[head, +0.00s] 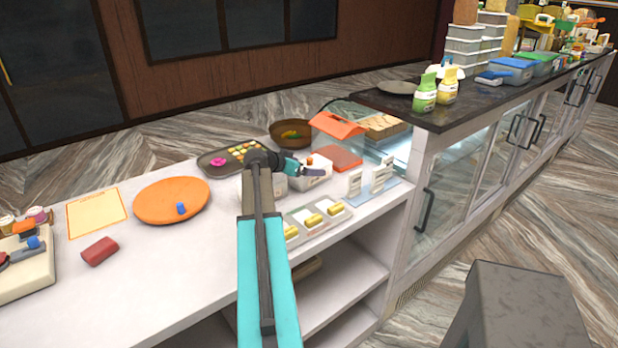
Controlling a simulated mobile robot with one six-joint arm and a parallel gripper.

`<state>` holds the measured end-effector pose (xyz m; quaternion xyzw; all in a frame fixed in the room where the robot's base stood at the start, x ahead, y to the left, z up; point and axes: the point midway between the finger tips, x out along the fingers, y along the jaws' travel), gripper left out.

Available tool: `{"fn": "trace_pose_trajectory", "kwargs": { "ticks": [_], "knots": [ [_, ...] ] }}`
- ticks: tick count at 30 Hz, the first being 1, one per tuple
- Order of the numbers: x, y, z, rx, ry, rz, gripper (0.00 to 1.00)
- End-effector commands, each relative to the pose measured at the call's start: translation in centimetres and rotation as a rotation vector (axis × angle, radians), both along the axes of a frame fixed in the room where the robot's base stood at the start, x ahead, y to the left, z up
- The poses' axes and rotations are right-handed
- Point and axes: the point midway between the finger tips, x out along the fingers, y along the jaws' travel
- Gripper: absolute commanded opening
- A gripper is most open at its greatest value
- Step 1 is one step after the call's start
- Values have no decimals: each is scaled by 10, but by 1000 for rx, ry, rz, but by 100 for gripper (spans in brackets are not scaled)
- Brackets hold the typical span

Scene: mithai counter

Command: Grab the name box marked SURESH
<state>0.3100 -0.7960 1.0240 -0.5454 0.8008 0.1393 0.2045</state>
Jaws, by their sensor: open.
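No lettering is readable, so I cannot tell which item is the name box marked SURESH. A small open white box (316,180) stands on the counter, with something orange-brown at its rim. A second pale box (274,184) is beside it on the left, partly hidden by my arm. My gripper (311,168) is open, with its dark fingers at or just above the open white box. I cannot tell whether they touch it. Small upright white cards (383,173) stand on a pale blue base to the right.
A tray with yellow sweets (318,230) lies in front. A sweets tray (209,168) and brown bowl (272,131) lie behind. The glass display counter (425,121) rises at right.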

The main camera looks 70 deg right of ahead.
Motion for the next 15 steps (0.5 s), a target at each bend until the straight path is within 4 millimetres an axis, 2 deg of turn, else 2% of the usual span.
{"fn": "trace_pose_trajectory", "kwargs": {
  "ticks": [6,15],
  "knots": [
    [0,0,0,0,0,0,92],
    [-1,0,0,0,0,-1,42]
  ]
}}
